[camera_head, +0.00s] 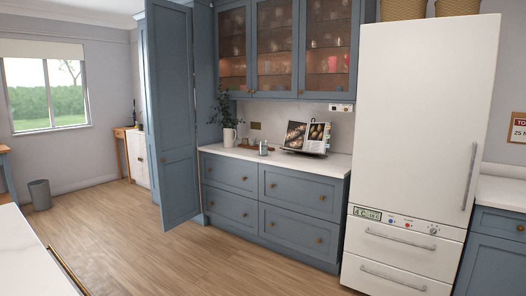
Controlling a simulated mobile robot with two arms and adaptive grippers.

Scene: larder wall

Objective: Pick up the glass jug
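I cannot make out a glass jug with certainty. A small greyish, shiny vessel (263,148) stands on the white counter (225,151) under the glass-fronted wall cabinets; it is too small to tell whether it is glass or metal. A pale jug-like vase (229,137) holding a leafy plant stands to its left. Small items, perhaps glassware, sit on the shelves behind the cabinet doors (274,45), too dim to identify. Neither of my grippers is in view.
An open book (306,136) stands on the counter. A tall white fridge (420,120) is at the right. A tall blue door (175,115) stands open at the left. A white worktop (25,265) fills the lower left. Wooden floor (165,262) between is clear.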

